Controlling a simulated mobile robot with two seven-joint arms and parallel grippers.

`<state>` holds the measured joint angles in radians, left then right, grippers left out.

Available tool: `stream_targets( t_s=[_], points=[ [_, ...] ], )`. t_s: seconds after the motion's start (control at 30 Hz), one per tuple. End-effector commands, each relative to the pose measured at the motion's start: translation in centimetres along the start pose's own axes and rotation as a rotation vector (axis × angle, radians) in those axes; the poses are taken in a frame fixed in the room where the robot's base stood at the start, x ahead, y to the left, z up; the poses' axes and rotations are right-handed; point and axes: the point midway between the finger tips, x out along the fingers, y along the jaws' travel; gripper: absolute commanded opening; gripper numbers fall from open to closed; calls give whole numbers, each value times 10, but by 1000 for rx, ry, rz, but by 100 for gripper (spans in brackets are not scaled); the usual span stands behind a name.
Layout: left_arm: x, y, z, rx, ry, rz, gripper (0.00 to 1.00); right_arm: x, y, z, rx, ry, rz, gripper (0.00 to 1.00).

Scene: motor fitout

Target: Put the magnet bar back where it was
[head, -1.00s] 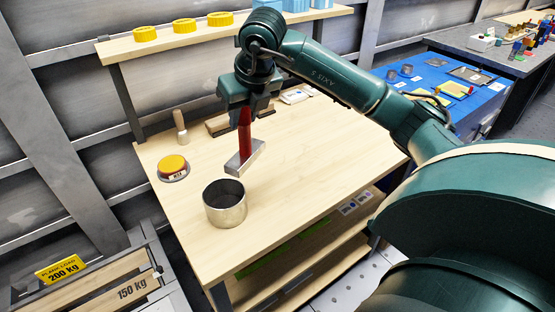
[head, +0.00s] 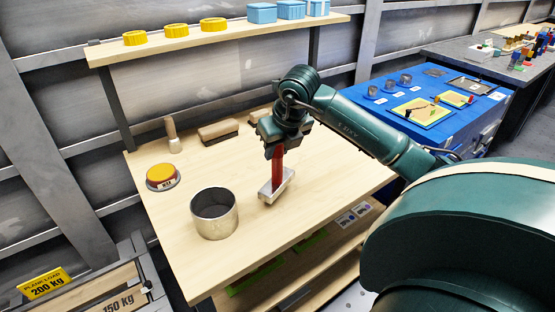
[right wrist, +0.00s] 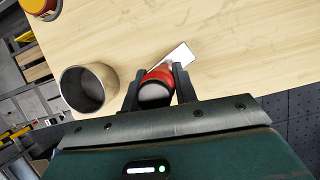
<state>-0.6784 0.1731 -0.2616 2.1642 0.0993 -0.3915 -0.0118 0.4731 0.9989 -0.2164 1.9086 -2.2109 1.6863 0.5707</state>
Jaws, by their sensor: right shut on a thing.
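The magnet bar (head: 279,187) has a red handle and a flat silver bar at its lower end. My right gripper (head: 274,147) is shut on the top of the red handle and holds it roughly upright. The silver bar is at or just above the wooden tabletop (head: 316,195); I cannot tell whether it touches. In the right wrist view the red handle (right wrist: 158,78) sits between the two fingers, with the silver bar (right wrist: 183,57) behind it. My left gripper is not in view.
An open metal cup (head: 214,214) stands left of the bar. A yellow button (head: 162,175), a brush (head: 172,132) and wooden blocks (head: 219,130) are further back. A shelf (head: 232,36) with yellow rings and blue boxes hangs behind. The tabletop right of the bar is clear.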

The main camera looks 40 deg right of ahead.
Motion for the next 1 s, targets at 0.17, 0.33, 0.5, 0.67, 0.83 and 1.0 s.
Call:
stream_targets(
  t_s=[0.17,0.33,0.5,0.67,0.83,1.0],
  points=[
    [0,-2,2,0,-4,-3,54,23,0,-10,0,2,1,0],
    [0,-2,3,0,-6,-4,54,27,0,-11,0,-3,0,0],
    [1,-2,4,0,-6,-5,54,27,0,-11,0,-2,0,0],
    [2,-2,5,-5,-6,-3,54,30,0,-13,-1,2,0,33],
    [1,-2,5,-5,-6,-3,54,30,0,-13,-1,2,0,47],
    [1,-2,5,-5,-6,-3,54,30,0,-13,-1,2,1,50]
  ],
)
